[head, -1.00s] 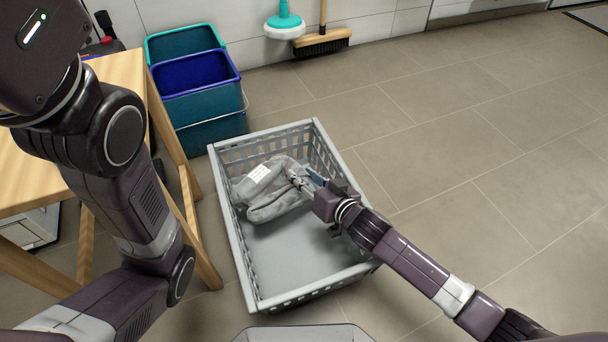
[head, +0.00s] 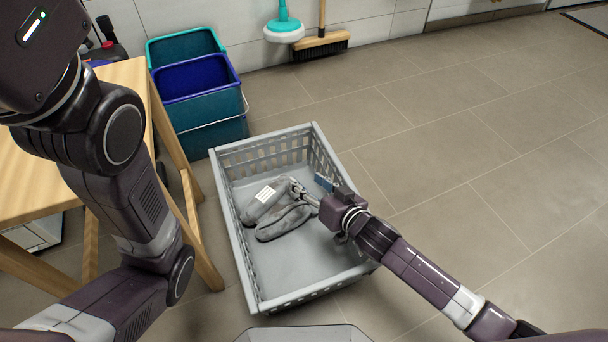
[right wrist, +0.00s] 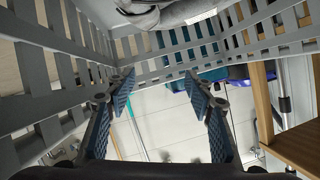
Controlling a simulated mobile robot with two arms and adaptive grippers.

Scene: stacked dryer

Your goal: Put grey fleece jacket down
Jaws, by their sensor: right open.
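The grey fleece jacket (head: 264,204) lies crumpled on the floor of the grey laundry basket (head: 257,278), with a white label showing. Part of it also shows at the top of the right wrist view (right wrist: 170,12). My right gripper (head: 309,190) is inside the basket at the jacket's right side. Its two blue-padded fingers are spread apart, with nothing between them in the right wrist view (right wrist: 158,88). In the head view one finger is close to the jacket; I cannot tell whether it touches. My left arm shows at the left, but its gripper is out of view.
Teal and blue buckets (head: 197,85) stand behind the basket. A wooden table (head: 130,78) is at the left, its leg close to the basket. A broom (head: 321,45) and a teal-handled tool (head: 284,26) are at the wall. The floor to the right is clear.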

